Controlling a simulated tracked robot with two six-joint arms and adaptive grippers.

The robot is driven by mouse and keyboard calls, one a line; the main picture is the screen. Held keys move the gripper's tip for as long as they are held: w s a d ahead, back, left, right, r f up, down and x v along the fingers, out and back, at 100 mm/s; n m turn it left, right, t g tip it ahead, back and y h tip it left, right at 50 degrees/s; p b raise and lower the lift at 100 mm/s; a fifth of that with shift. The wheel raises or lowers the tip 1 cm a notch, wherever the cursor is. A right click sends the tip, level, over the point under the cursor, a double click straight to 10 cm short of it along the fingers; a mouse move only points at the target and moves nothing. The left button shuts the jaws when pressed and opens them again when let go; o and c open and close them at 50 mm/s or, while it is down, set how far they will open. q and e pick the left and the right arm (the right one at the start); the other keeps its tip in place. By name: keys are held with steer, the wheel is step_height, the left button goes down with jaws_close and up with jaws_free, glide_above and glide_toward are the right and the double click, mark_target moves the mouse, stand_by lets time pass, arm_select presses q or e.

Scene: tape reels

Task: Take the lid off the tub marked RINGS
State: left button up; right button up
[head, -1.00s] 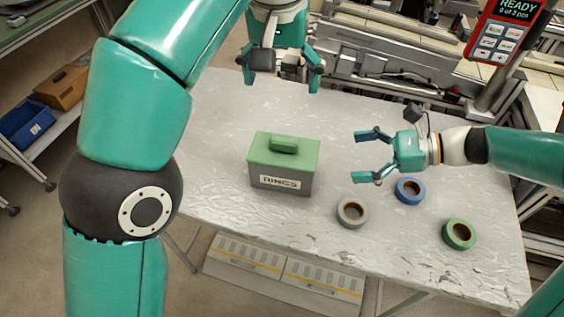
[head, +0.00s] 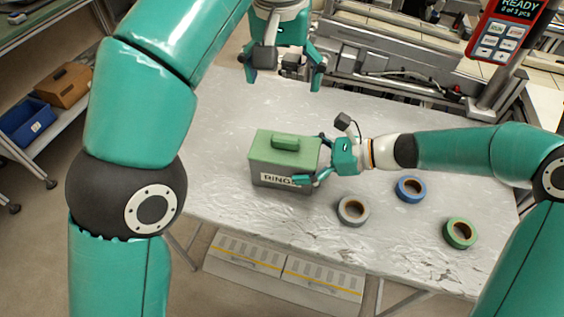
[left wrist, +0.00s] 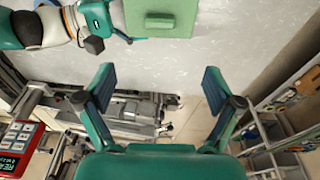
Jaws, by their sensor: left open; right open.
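The tub marked RINGS (head: 265,173) stands upright on the table, grey, with its green lid (head: 270,152) on top and a raised green handle (head: 285,142). My right gripper (head: 310,158) is open at the tub's right side, one finger by the lid's right edge and one in front of the label, hiding its last letter. I cannot tell if it touches. My left gripper (head: 284,84) is open and empty above the table's far edge, behind the tub. In the left wrist view the lid (left wrist: 160,8) shows at the top, with the left fingers (left wrist: 160,85) spread apart.
A grey tape reel (head: 352,211), a blue one (head: 411,189) and a green one (head: 460,233) lie on the table (head: 215,120) right of the tub. A conveyor frame (head: 390,70) runs behind the table. A red READY panel (head: 506,28) stands at upper right. The table left of the tub is clear.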

steer(key=c, duration=1.3)
steer(key=shift+c, duration=0.7)
arm_select(q)
glide_toward(285, 137)
arm_select(e)
steer(key=shift+s, duration=0.1)
arm_select(q)
steer(key=f, duration=0.3)
steer(key=w+f, duration=0.1)
steer(key=f, duration=0.6)
steer(key=shift+w+d+f, duration=0.1)
steer(key=shift+w+d, duration=0.05)
steer(key=shift+w, duration=0.1)
